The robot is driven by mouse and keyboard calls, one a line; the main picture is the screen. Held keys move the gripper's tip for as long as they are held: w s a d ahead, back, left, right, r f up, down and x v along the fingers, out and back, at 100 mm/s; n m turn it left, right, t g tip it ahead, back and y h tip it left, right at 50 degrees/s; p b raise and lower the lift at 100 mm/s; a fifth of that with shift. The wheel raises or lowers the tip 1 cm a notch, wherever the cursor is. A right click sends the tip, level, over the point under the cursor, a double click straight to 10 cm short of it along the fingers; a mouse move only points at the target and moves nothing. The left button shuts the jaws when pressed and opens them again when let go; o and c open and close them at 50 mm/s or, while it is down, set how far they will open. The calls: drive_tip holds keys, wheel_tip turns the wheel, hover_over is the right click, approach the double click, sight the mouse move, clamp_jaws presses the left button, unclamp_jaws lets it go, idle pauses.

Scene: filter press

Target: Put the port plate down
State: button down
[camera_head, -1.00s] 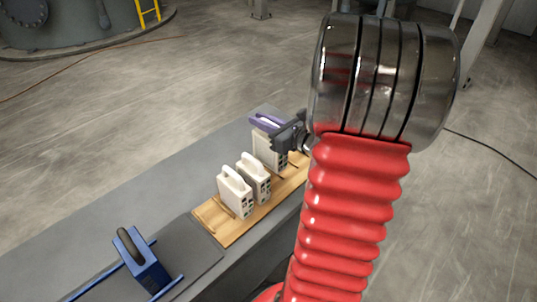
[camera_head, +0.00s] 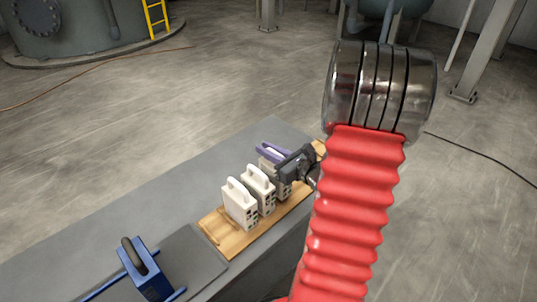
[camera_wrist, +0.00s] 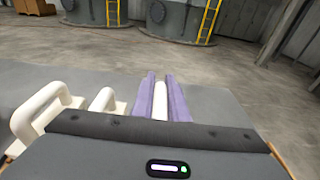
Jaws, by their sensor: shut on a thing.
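My gripper (camera_head: 270,150) has purple fingers, shut on the white handle of the port plate (camera_head: 284,191). In the wrist view, the fingers (camera_wrist: 161,80) lie on both sides of that white handle (camera_wrist: 160,103). The plate is upright over the far part of the wooden board (camera_head: 229,242), behind two similar white plates. Its lower part is partly hidden by the middle plate (camera_head: 259,188), and I cannot tell whether it touches the board. The plate body is hidden in the wrist view.
The near white plate (camera_head: 239,204) stands upright on the board close to the middle one. The board lies on a long grey bench (camera_head: 120,225). A blue block with a dark handle (camera_head: 146,268) stands at the near left.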

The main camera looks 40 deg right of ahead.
drive_tip(key=shift+f, duration=1)
drive_tip(key=c, duration=1.7)
unclamp_jaws()
drive_tip(key=shift+f, duration=0.1)
drive_tip(key=shift+c, duration=0.2)
drive_tip(key=shift+s+d+r, duration=0.1)
drive_tip(key=shift+s+r, duration=0.1)
drive_tip(key=shift+s, duration=0.45)
drive_tip(key=s+r, duration=0.1)
drive_tip(key=s, duration=0.9)
drive_tip(key=shift+s+r, duration=0.3)
